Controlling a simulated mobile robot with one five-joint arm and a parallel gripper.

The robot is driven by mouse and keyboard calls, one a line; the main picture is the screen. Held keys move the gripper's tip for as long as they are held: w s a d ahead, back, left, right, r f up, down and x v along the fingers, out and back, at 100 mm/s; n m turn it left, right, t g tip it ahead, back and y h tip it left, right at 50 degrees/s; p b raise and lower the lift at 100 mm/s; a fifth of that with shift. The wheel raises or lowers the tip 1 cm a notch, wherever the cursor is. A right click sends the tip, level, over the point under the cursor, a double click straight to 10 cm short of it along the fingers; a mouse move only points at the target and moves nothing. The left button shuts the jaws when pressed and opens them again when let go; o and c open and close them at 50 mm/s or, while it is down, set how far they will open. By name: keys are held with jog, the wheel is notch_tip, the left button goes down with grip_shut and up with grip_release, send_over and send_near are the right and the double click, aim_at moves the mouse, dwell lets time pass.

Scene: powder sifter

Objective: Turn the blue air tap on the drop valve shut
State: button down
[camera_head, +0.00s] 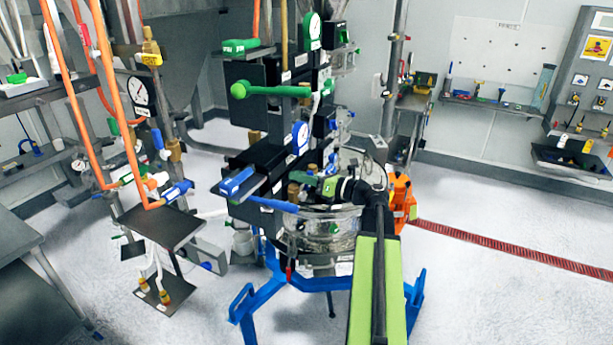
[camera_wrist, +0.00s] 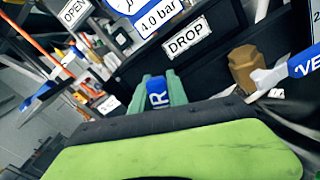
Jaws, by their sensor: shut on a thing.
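The blue air tap (camera_wrist: 157,92) shows in the wrist view with an "R" on its face. My gripper (camera_wrist: 158,93) is shut on it, with one green finger on each side. The tap stands in front of the dark drop valve body, below a white "DROP" label (camera_wrist: 187,36) and a gauge marked 4.0 bar (camera_wrist: 150,18). The tap's lower part is hidden by my gripper. In the head view my gripper (camera_head: 328,186) is at the front of the sifter stack, and the tap cannot be made out there.
A brass fitting (camera_wrist: 247,68) and a blue lever marked "VE" (camera_wrist: 304,62) are close on the right. An "OPEN" label (camera_wrist: 75,12) is at upper left. A clear drum (camera_head: 322,232) on a blue frame (camera_head: 262,300) is below my gripper. Floor at right is clear.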

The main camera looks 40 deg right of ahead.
jog(key=shift+d, duration=0.1)
jog(key=c, duration=1.3)
grip_release()
jog(key=shift+w, duration=0.1)
jog(key=v, duration=1.7)
jog(key=shift+s, duration=0.25)
jog(key=shift+c, duration=0.3)
